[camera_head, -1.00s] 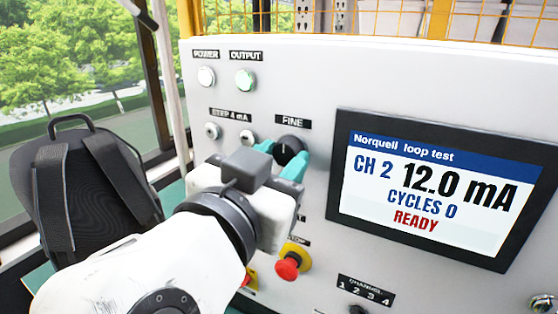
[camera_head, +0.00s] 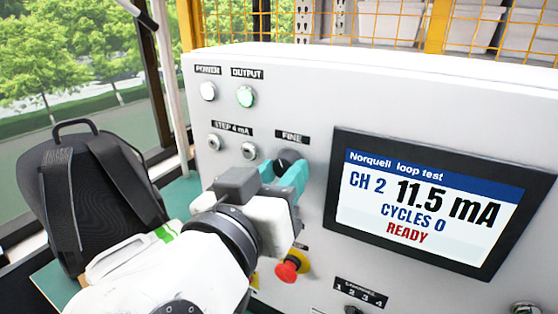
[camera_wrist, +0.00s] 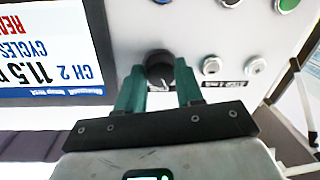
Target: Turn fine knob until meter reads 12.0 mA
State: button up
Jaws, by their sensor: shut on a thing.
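The black fine knob (camera_head: 289,160) sits on the light grey panel under the FINE label (camera_head: 292,137). My gripper (camera_head: 285,172) has its teal fingers on either side of the knob and is shut on it. In the wrist view the knob (camera_wrist: 160,66) shows between the fingertips of my gripper (camera_wrist: 160,80), with a pale pointer line on it. The meter screen (camera_head: 430,212) reads CH 2, 11.5 mA, CYCLES 0, READY. It also shows upside down and partly cut off in the wrist view (camera_wrist: 50,50).
Two step buttons (camera_head: 231,148) lie left of the knob. Lit output (camera_head: 245,97) and power (camera_head: 208,92) buttons are above. A red stop button (camera_head: 289,268) sits below my gripper, near a channel selector (camera_head: 359,291). A black backpack (camera_head: 95,205) stands at left.

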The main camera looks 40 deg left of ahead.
jog(key=shift+n+p, duration=1.35)
jog(key=shift+n, duration=0.25)
jog(key=o, duration=1)
jog(key=shift+o, duration=0.2)
jog(key=b+v, duration=0.2)
jog(key=v, duration=0.8)
jog(key=shift+s, duration=0.45)
jog(key=shift+r, duration=0.1)
